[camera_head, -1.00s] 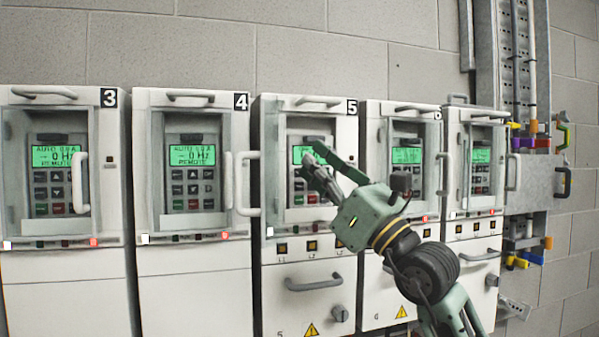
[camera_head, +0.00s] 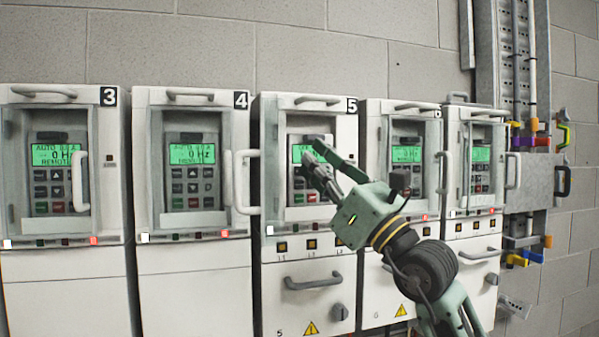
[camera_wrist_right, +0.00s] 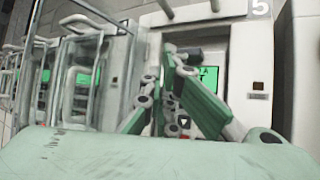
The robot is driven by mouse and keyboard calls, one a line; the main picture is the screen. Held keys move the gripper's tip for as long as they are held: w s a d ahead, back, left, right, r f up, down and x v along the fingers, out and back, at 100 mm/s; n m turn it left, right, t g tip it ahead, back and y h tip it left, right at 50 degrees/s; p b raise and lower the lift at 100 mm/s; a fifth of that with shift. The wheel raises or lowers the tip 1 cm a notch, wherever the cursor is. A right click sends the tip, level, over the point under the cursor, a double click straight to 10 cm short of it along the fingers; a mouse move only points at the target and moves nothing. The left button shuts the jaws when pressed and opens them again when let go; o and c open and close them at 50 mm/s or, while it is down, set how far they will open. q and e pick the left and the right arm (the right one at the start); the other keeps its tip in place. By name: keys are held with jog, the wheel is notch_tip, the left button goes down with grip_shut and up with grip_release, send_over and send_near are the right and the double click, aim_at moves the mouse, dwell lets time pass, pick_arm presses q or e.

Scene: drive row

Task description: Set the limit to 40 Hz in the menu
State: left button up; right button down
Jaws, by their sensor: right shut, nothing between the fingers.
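Cabinet 5 (camera_head: 308,243) stands in the middle of the row in the head view. Its keypad panel has a green screen (camera_head: 298,154), mostly hidden behind my right gripper (camera_head: 312,156). Some of its keys (camera_head: 305,197) show below the fingers. My right gripper is shut and empty, with its fingertips at the panel front. I cannot tell whether they touch a key. In the right wrist view the fingers (camera_wrist_right: 172,70) reach toward the panel, and part of the green screen (camera_wrist_right: 209,78) shows beside them. The screen text is not readable. My left gripper is not in view.
Cabinets 3 (camera_head: 60,290), 4 (camera_head: 192,280) and 6 (camera_head: 385,290) stand alongside, with lit green screens. A drawer-like handle (camera_head: 313,282) and a rotary knob (camera_head: 338,312) sit below.

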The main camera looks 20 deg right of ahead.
jog(key=shift+w, duration=0.2)
dwell(0.4)
jog(key=shift+w, duration=0.25)
jog(key=shift+w, duration=0.35)
dwell(0.7)
jog(key=shift+s, duration=0.8)
jog(key=shift+s, duration=0.1)
jog(key=s+b, duration=0.1)
jog(key=s, duration=0.3)
jog(key=shift+s+d, duration=0.1)
jog(key=shift+s, duration=0.3)
dwell(1.1)
